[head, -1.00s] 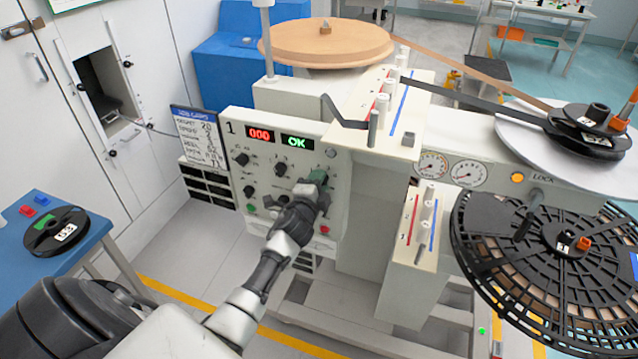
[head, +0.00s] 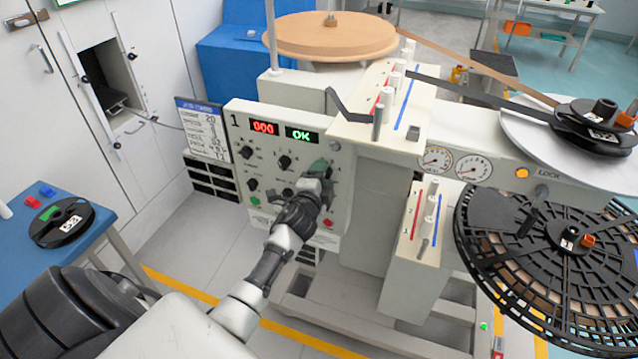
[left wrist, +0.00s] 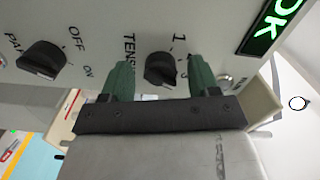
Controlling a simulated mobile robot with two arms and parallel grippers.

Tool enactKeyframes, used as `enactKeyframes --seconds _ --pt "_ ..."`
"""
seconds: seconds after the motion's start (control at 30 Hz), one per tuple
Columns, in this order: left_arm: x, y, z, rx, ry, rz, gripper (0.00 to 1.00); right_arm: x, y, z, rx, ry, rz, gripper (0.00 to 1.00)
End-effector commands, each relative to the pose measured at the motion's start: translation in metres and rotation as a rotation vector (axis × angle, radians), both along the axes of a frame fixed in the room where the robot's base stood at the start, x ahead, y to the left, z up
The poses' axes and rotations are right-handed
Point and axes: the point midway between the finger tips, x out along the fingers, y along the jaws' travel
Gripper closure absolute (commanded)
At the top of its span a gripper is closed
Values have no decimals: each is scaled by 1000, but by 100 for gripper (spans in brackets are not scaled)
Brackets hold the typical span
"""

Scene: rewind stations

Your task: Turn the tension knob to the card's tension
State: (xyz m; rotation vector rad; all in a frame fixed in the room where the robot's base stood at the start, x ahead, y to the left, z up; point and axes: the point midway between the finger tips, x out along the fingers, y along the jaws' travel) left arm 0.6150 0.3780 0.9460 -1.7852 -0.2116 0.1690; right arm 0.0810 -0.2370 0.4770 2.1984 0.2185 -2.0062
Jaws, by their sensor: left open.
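In the left wrist view the black tension knob (left wrist: 161,70) sits on the pale panel (left wrist: 100,22), beside a partly hidden label starting "TENS" and a scale with a "1". My left gripper (left wrist: 160,82) is open, with one green finger on each side of the knob and gaps showing between. I cannot tell which mark the knob points to. In the head view my left gripper (head: 318,170) covers the panel's right part and hides the knob. The card (head: 203,130) hangs left of the panel; its small writing is not surely readable. My right gripper is not in view.
The panel displays show a red "000" (head: 264,128) and a green "OK" (head: 302,135). Another black knob (left wrist: 41,60), marked OFF and ON, is left of the tension knob in the wrist view. A large black reel (head: 475,235) stands at the right.

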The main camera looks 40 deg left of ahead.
Motion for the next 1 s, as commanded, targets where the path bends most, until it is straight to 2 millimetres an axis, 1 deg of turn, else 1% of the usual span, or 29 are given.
enactKeyframes --seconds 0.17,0.4,0.53,0.7,1.0 --pt "-23 -5 -2 1 2 -1 39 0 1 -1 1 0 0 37" --pt "-71 -17 -3 -1 3 -2 39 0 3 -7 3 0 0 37" --pt "-90 -22 -2 -1 3 -1 39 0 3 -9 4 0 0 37" --pt "-102 -25 -1 0 2 0 39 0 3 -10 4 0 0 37" --pt "-103 -25 -1 0 2 0 39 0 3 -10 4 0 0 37"
